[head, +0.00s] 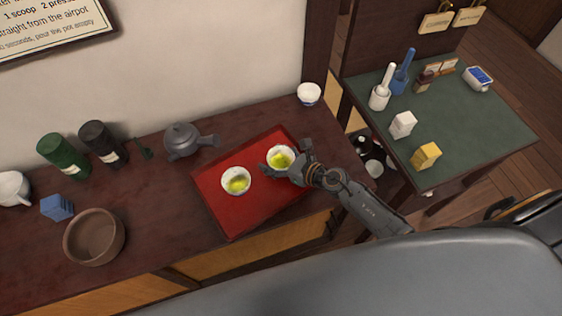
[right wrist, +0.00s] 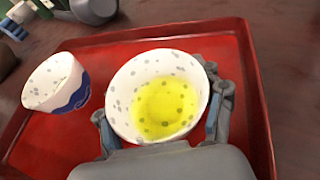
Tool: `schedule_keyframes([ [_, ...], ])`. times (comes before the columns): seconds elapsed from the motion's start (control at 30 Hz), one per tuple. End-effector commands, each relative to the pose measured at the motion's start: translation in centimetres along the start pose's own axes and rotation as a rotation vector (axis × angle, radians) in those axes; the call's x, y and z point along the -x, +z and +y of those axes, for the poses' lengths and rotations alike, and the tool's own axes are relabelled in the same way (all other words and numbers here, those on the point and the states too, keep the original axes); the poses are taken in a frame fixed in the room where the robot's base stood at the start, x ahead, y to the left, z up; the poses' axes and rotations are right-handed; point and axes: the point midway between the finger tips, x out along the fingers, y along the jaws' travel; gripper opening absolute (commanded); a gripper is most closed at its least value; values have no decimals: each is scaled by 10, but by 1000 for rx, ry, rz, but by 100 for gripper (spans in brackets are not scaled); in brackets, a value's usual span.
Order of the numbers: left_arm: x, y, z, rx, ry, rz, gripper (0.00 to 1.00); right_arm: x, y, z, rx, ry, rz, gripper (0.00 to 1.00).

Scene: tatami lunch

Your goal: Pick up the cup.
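Two white speckled cups of yellow-green tea are on the red tray (head: 225,218). The right-hand cup (head: 281,158) is between the fingers of my right gripper (head: 284,161). In the right wrist view this cup (right wrist: 157,97) is upright, with one finger on each side, and the fingers are spread about as wide as its rim. Its rim hides where the fingers might touch its wall. The other cup (head: 236,181) stands to the left on the tray; its blue-patterned side shows in the right wrist view (right wrist: 56,82). My left gripper is not in view.
A dark teapot (head: 183,141) stands behind the tray, and a small white bowl (head: 309,94) is at the back right. A brown bowl (head: 94,237), blue box (head: 57,207) and canisters (head: 64,155) are on the left. A green-topped table (head: 455,125) stands at right.

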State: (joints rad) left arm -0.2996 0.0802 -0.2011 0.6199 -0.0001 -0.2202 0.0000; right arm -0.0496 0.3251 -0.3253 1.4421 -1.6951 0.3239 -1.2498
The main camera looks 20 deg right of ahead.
Motion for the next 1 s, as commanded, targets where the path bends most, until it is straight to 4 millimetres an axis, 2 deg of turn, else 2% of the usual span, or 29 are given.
schedule_keyframes([
  [0.03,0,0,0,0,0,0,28,0,0,0,0,0,1,45],
  [0.1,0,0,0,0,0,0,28,0,-1,0,0,0,1,31],
  [0.73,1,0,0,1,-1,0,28,1,0,0,0,0,1,27],
  [1.0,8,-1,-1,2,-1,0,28,5,11,0,0,0,0,27],
])
